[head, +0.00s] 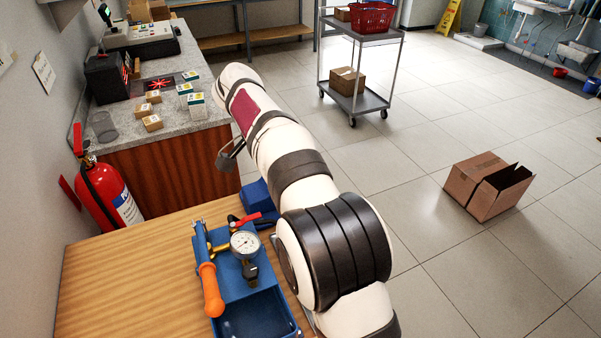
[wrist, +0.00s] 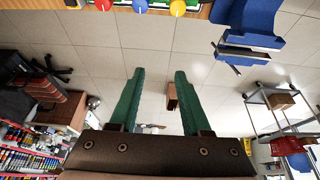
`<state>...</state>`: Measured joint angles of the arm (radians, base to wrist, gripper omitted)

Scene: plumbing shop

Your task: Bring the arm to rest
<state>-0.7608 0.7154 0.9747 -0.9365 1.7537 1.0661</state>
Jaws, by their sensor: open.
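My gripper (wrist: 159,76) shows in the wrist view with its two green fingers spread apart. Nothing is held between them; they point out over the tiled floor. In the head view my white and dark-banded arm reaches up and to the left past the wooden bench (head: 120,285), and my gripper's fingers cannot be made out there.
On the bench stands a blue test pump (head: 240,285) with a gauge and orange handle, close to my arm. A fire extinguisher (head: 107,195) and a counter with small boxes (head: 153,123) are at left. A trolley (head: 360,97) and open carton (head: 487,187) stand on open floor.

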